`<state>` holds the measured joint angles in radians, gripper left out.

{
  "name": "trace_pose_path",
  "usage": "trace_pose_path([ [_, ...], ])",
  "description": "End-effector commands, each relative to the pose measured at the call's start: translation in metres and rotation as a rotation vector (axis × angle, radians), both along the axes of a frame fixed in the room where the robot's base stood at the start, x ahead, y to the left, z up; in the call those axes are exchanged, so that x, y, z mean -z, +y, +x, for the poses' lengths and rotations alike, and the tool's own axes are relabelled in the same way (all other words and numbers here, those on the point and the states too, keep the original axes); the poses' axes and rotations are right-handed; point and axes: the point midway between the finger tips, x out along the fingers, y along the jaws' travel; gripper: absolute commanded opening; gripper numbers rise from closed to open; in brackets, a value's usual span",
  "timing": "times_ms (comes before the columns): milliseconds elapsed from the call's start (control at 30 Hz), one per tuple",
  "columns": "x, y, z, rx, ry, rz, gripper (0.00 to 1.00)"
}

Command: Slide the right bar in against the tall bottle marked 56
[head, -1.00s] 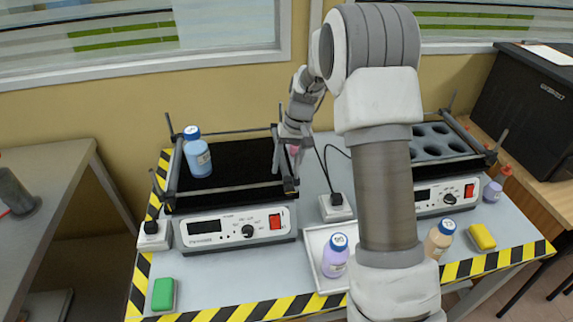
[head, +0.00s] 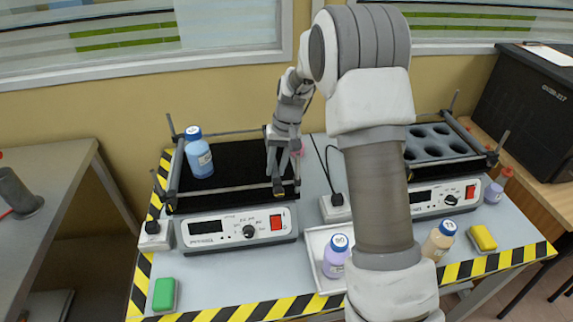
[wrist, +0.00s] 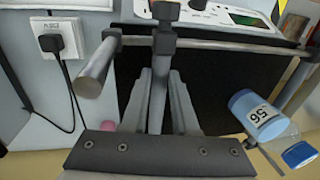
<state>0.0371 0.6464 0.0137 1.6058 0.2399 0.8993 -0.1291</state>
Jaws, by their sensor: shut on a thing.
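The tall bottle marked 56, blue with a blue cap, (head: 199,160) stands at the left of the black shaker platform (head: 230,160). It also shows at the right of the wrist view (wrist: 258,113), where its label reads 56. The right bar runs front to back across the platform, mostly hidden by my gripper; its dark clamp (wrist: 165,12) shows at the top of the wrist view. My gripper (head: 276,182) is shut on the right bar over the platform's right part. A wide gap of bare platform lies between the bar and the bottle.
The shaker's control box (head: 240,229) is in front. A plug and socket (head: 337,205) with a black cable stand to the right. A white tray (head: 318,245) with a purple bottle, a tan bottle (head: 439,240) and a second shaker are further right.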

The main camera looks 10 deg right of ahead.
Motion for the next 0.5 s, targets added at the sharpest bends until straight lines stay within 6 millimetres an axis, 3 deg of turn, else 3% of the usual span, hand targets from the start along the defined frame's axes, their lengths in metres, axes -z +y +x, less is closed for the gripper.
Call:
trace_pose_path([
  [300, -0.001, 0.092, 0.004, -0.008, -0.001, 0.002, 0.00],
  [500, -0.001, 0.141, 0.006, -0.006, 0.001, 0.003, 0.00],
])
